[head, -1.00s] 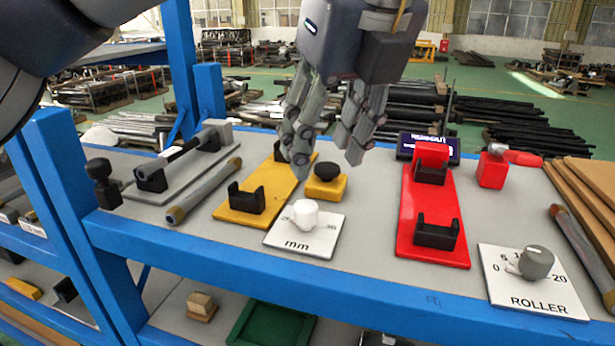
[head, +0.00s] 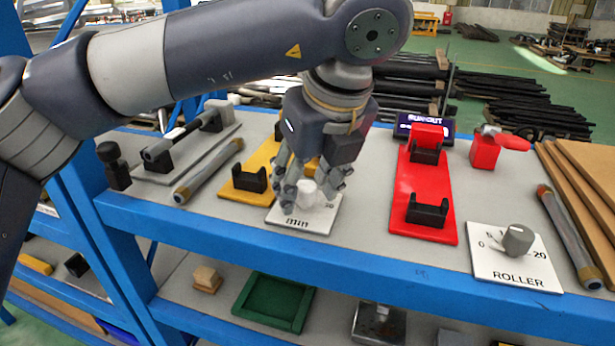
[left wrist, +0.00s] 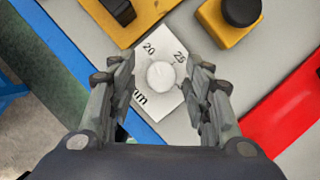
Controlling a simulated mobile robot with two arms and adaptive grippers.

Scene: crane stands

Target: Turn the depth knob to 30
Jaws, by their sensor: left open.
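The white depth knob sits on a white plate marked mm (head: 318,224), near the shelf's front edge. In the left wrist view the knob (left wrist: 160,75) shows round and pale between my open fingers, with the marks 20 and 25 above it on the plate (left wrist: 171,109). My left gripper (head: 312,202) is over the plate, with its fingers pointing down on either side of the knob. It is open, and gaps show between knob and fingers in the left wrist view (left wrist: 165,95). The fingers partly hide the knob in the head view. My right gripper is not in view.
A yellow stand (head: 240,186) with black cradles is just left of and behind the plate. A red stand (head: 423,229) is to the right, and a ROLLER plate (head: 490,262) with a grey knob (head: 517,240) is farther right. A grey tube (head: 205,172) lies at left.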

